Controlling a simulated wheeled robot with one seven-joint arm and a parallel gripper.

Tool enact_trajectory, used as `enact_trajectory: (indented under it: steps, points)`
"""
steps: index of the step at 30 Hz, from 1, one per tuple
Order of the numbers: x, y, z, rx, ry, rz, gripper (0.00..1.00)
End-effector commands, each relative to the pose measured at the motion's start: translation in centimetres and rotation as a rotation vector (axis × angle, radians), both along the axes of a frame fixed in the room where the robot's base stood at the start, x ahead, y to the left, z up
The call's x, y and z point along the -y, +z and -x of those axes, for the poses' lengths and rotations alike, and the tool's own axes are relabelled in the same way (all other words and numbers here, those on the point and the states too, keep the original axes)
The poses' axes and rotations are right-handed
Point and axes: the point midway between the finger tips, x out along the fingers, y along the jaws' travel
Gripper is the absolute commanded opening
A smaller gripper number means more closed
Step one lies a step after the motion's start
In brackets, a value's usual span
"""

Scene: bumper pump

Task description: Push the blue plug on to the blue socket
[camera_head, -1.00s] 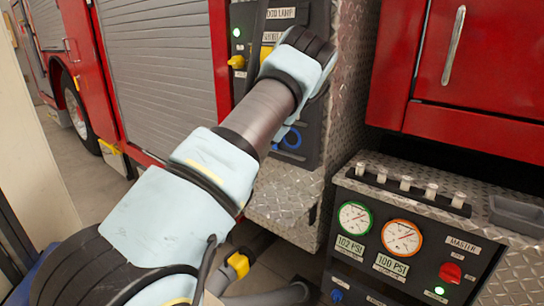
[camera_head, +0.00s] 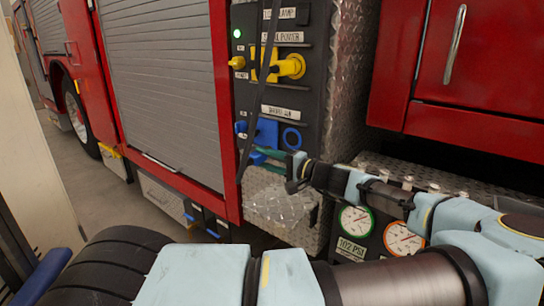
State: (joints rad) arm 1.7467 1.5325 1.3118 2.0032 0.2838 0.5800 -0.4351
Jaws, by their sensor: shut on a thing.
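The blue ring of the blue socket (camera_head: 291,138) shows on the dark side panel of the truck. Just left of it is a blocky blue body, which looks like the blue plug (camera_head: 266,132); I cannot tell whether it touches the socket. My gripper (camera_head: 262,155) has green fingers and comes in from the right, just below the blue body. Its jaws are shut, with blue showing at the fingertips; the exact grip is small and partly hidden.
A yellow plug (camera_head: 291,66) sits higher on the panel, with a green light (camera_head: 237,33) above left. A dark cable (camera_head: 258,105) hangs across the panel. A gauge box (camera_head: 357,219) stands below my forearm at right. Red cabinet doors (camera_head: 485,65) are at upper right.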

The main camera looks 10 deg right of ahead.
Motion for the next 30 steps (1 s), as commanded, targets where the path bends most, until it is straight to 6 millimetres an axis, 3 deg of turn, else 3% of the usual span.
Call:
enact_trajectory:
  steps: [6,30]
  points:
    - [2.0,1.5,0.3,0.017,-0.038,-0.016,0.00]
    - [6.4,1.4,-3.8,0.015,-0.037,-0.016,0.00]
